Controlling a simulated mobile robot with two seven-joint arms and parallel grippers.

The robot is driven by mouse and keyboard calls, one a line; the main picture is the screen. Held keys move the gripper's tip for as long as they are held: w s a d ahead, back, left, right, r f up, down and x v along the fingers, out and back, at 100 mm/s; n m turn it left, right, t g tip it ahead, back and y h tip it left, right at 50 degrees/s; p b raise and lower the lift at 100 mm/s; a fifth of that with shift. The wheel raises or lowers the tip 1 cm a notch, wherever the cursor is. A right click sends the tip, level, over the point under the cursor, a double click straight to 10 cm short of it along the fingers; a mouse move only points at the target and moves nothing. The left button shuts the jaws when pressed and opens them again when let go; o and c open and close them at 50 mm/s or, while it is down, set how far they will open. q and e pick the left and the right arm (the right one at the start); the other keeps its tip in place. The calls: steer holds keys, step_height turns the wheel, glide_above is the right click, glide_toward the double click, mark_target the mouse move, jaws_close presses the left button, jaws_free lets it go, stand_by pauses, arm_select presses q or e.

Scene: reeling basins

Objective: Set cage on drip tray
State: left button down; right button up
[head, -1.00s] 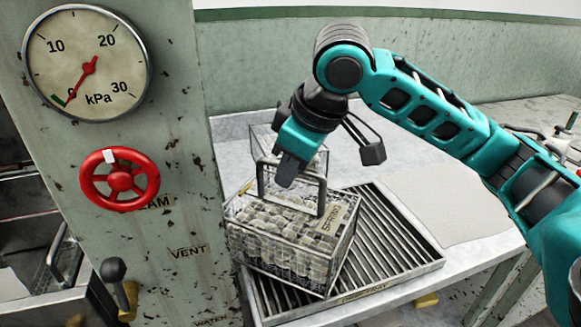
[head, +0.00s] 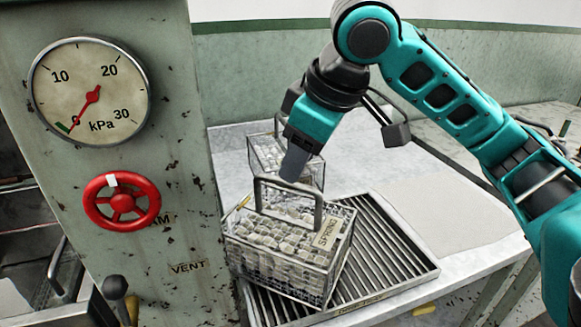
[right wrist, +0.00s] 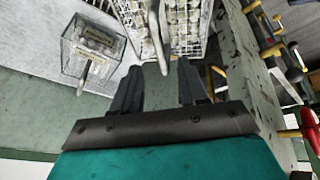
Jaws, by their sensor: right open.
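A wire cage (head: 285,258) filled with pale cocoons and labelled SPRING sits on the slatted drip tray (head: 385,262), turned at an angle and over the tray's left part. Its dark handle (head: 318,208) stands up. My right gripper (head: 293,168) is just above and behind the handle, open and empty. In the right wrist view the cage (right wrist: 184,28) lies beyond the two spread fingers (right wrist: 165,84), with the handle bar between and ahead of them. I cannot tell whether the cage's base lies flat on the slats. My left gripper is not in view.
A second wire cage (head: 268,150) stands behind on the grey bench; it also shows in the right wrist view (right wrist: 92,48). A pillar with a gauge (head: 90,92) and red valve wheel (head: 121,202) rises close at left. The bench right of the tray is clear.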

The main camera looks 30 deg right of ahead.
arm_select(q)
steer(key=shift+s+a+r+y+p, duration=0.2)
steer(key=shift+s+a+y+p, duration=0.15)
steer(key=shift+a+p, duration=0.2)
arm_select(e)
steer(key=v, duration=0.5)
steer(key=shift+s+r, duration=0.15)
steer(key=shift+r, duration=0.1)
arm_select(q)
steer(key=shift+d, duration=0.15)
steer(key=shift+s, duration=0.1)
